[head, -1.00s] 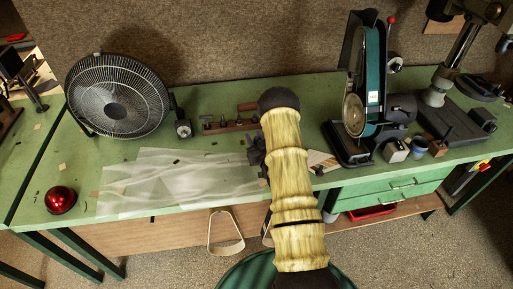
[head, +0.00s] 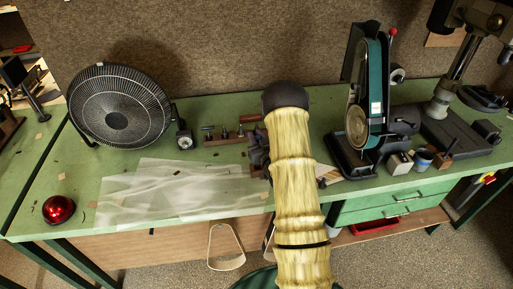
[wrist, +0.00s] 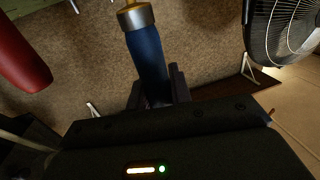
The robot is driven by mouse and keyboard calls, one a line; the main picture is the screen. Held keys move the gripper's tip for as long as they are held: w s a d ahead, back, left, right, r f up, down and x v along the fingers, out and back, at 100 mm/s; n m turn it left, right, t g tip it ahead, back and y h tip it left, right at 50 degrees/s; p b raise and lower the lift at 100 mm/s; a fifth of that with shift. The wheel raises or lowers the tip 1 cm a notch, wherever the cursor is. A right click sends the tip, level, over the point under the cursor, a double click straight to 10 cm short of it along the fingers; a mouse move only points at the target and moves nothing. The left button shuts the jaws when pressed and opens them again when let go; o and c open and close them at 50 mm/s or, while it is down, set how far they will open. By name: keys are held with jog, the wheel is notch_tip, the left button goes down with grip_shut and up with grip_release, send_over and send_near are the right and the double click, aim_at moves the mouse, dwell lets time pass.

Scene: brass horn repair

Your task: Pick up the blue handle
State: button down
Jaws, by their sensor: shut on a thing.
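The blue handle (wrist: 148,58) shows in the wrist view, with a silver metal collar and a thin brass-coloured part at its far end. My gripper (wrist: 157,88) is shut on it; the dark fingers lie on either side of its near part. The handle appears clear of the bench, with brown speckled surface behind it. In the head view my arm covers most of my gripper, and I cannot make out the blue handle there.
A green workbench (head: 60,190) holds a fan (head: 118,105), a small tool rack (head: 225,138), clear plastic sheeting (head: 170,190), a red dome (head: 58,209) and a belt sander (head: 373,100). A red object (wrist: 20,58) shows at left in the wrist view.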

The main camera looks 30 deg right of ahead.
jog(key=shift+r+b, duration=0.35)
jog(key=shift+r, duration=1.6)
